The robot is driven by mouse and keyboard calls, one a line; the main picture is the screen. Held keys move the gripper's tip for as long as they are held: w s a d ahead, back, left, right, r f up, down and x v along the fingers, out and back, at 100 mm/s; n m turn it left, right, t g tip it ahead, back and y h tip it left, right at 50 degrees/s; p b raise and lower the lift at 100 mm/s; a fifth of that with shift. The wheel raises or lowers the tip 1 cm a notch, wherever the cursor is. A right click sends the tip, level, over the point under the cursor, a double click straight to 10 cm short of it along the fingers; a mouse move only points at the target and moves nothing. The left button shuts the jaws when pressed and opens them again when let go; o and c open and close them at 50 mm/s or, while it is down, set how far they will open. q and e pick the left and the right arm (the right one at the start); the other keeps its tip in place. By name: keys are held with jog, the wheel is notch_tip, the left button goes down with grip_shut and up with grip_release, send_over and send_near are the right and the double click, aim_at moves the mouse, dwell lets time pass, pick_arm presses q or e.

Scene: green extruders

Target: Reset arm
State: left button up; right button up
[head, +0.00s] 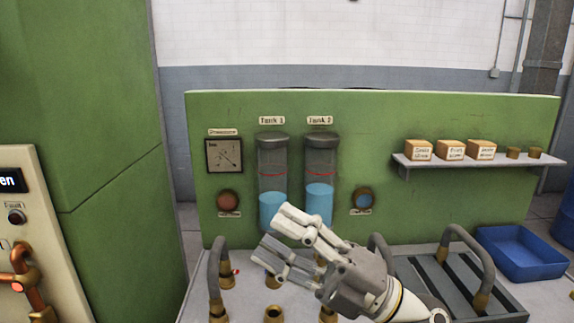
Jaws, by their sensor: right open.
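My right gripper (293,240) shows in the head view at the lower middle, with its arm coming in from the lower right. Its pale fingers are spread apart and nothing is between them. It is above the white worktop and in front of the green panel (382,145), covering the lower part of the tank 2 cylinder (320,200). The tank 1 cylinder (272,208) stands to its left. Both hold blue liquid below a red line. My left gripper is not in view.
Bent grey pipes (213,275) with brass fittings (273,314) rise from the worktop near the gripper. A shelf (480,164) holds labelled boxes (451,150). A blue bin (522,253) sits at the right. A tall green cabinet (80,120) stands at the left.

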jog(key=w+d+f+m+t+h, duration=0.3)
jog(key=d+m+t+h, duration=0.4)
jog(key=m, duration=0.3)
jog(key=w+d+f+m+t+h, duration=0.3)
jog(key=w+d+m+t+h, duration=0.15)
jog(key=m+t+h, duration=0.4)
jog(key=s+d+f+m+g+h, duration=0.2)
jog(key=d+f+m+g+h, duration=0.25)
jog(key=f, duration=0.55)
jog(key=s+d+f+m+g+h, duration=0.25)
jog(key=d+f+m, duration=0.35)
jog(key=f, duration=0.4)
jog(key=s+f+m+g, duration=0.2)
jog(key=s+f+g, duration=0.9)
jog(key=s+f, duration=0.85)
jog(key=s+f+g, duration=0.1)
jog(key=s+f, duration=0.2)
jog(key=f, duration=1.1)
jog(key=s+f+g, duration=0.1)
jog(key=s+f, duration=0.1)
jog(key=f, duration=1.1)
jog(key=s+d+f, duration=0.2)
jog(key=s+f, duration=1.2)
jog(key=s, duration=0.2)
jog(key=shift+g, duration=0.45)
